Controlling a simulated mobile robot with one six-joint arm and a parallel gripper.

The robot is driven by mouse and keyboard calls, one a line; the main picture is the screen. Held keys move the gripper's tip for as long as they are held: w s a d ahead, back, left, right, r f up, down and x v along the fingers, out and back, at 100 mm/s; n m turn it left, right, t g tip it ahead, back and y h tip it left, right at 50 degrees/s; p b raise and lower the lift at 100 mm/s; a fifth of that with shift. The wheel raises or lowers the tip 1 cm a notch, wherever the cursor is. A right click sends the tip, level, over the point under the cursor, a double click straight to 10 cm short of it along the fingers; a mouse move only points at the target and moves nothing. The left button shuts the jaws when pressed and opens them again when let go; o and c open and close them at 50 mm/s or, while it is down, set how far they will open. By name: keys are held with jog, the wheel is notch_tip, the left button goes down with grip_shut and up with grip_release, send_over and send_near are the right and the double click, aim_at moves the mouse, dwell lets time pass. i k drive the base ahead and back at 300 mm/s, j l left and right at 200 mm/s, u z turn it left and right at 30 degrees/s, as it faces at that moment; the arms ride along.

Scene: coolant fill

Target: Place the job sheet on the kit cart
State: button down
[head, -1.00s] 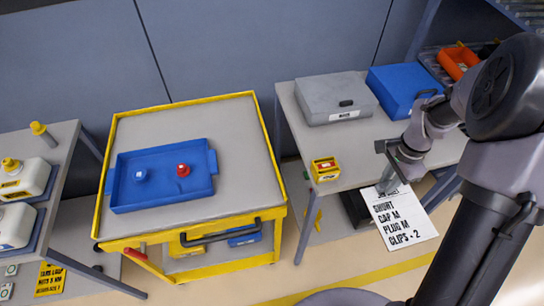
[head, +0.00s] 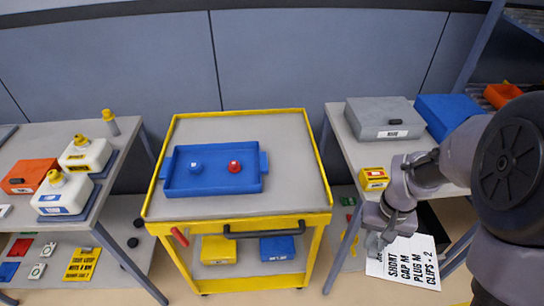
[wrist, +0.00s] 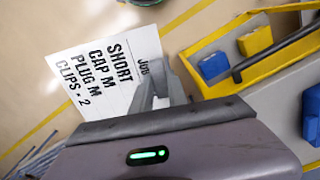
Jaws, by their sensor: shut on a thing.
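The job sheet (head: 405,262) is a white sheet with black print reading SHORT, CAP M, PLUG M, CLIPS - 2. My gripper (head: 376,243) is shut on one edge of it and holds it to the right of the kit cart, apart from it. In the wrist view the sheet (wrist: 105,75) sticks out from between the fingers of my gripper (wrist: 155,88). The kit cart (head: 290,135) is yellow-framed with a grey top. A blue tray (head: 215,187) with a blue cap and a red cap lies on its left and middle part.
A handle (head: 265,232) runs along the cart's front. Yellow (head: 219,250) and blue (head: 277,249) bins sit on its lower shelf. The right bench holds a grey case (head: 385,117) and a yellow box (head: 374,179). The cart top is bare around the tray.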

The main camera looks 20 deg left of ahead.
aim_at(291, 172)
jog(key=i+j+u, duration=0.45)
jog(key=j+u, duration=0.15)
jog(key=i+j, duration=0.35)
jog(key=i, duration=0.15)
